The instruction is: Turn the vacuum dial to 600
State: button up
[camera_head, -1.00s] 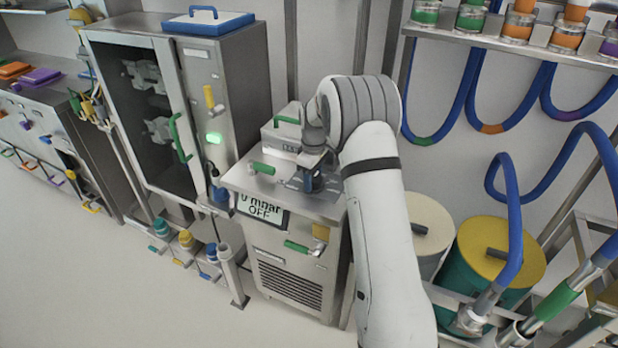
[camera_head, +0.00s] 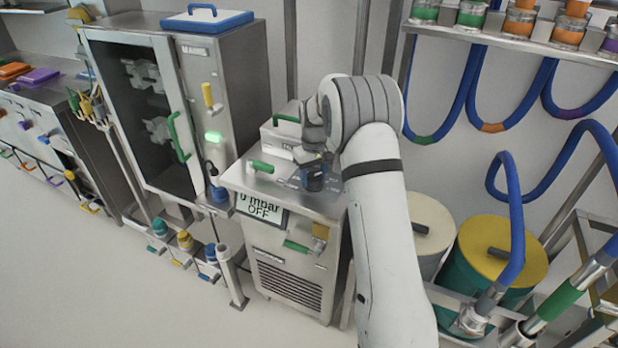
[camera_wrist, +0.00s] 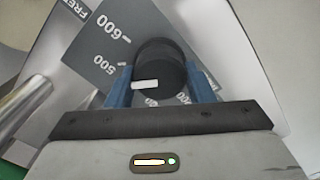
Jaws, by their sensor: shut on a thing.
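The vacuum dial (camera_wrist: 162,58) is a round black knob with a white pointer mark in the wrist view. It sits on a dark scale plate (camera_wrist: 97,48) printed with 600, 500 and FREE; other numbers are partly hidden by my gripper. The white mark lies on the knob's lower left, below the 500 label; its exact reading is unclear. My gripper (camera_wrist: 161,80) is shut on the dial, one blue finger on each side. In the head view, my gripper (camera_head: 314,178) is on top of the steel pump cabinet (camera_head: 290,275), and the dial is hidden. The cabinet's display (camera_head: 262,208) reads 0 mbar OFF.
A steel oven with a green door handle (camera_head: 178,138) stands left of the cabinet. A box with a green handle (camera_head: 286,119) sits behind my gripper. Drums (camera_head: 500,240) and blue hoses (camera_head: 515,215) are at the right. Open floor lies at front left.

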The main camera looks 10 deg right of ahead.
aim_at(314, 175)
jog(key=m, duration=0.4)
jog(key=shift+s+d+f+m, duration=0.15)
jog(key=shift+f+m, duration=0.05)
jog(key=shift+m, duration=0.1)
jog(key=shift+m+b, duration=0.45)
jog(key=shift+m, duration=1.75)
jog(key=o, duration=1)
jog(key=shift+r, duration=0.1)
jog(key=shift+r, duration=0.15)
notch_tip(314, 175, up, 7)
jog(key=shift+f, duration=0.1)
jog(key=shift+r, duration=0.4)
